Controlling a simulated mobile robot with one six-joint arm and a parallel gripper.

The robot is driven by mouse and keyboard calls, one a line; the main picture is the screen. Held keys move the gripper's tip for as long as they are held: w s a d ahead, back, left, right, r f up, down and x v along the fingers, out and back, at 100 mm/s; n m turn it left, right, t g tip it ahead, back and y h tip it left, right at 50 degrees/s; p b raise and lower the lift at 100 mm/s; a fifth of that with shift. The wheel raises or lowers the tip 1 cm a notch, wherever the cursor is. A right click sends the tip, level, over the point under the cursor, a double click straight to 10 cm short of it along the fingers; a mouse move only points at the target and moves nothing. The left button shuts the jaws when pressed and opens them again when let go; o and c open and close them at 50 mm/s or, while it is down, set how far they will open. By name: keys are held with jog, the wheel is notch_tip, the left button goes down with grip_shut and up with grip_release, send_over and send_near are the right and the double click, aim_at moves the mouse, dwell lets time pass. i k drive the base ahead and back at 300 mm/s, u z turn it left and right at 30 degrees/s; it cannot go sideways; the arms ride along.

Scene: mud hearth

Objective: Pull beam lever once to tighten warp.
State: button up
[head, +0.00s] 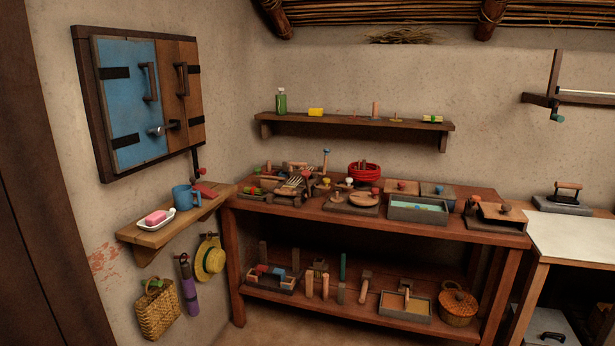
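A wooden frame (555,76) with a pale horizontal rod (590,94) is mounted on the back wall at the right edge, cut off by the picture. A short dark piece with a green tip (557,117) hangs below its crossbar. I cannot tell whether this is the beam lever, and no warp threads can be made out. A small upright rod with a blue knob (326,154) stands on the workbench, and a dark lever on a red base (203,188) stands on the left shelf. My gripper is not in view.
The workbench (480,235) is crowded with tools, a red coil (363,172) and a grey tray (418,209). A white-topped table (575,238) with an iron (565,195) stands at the right. A blue-and-brown cabinet (128,95) hangs left. Little floor shows.

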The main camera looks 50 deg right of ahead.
aim_at(306, 174)
jog(key=z, duration=0.1)
jog(key=i, duration=0.9)
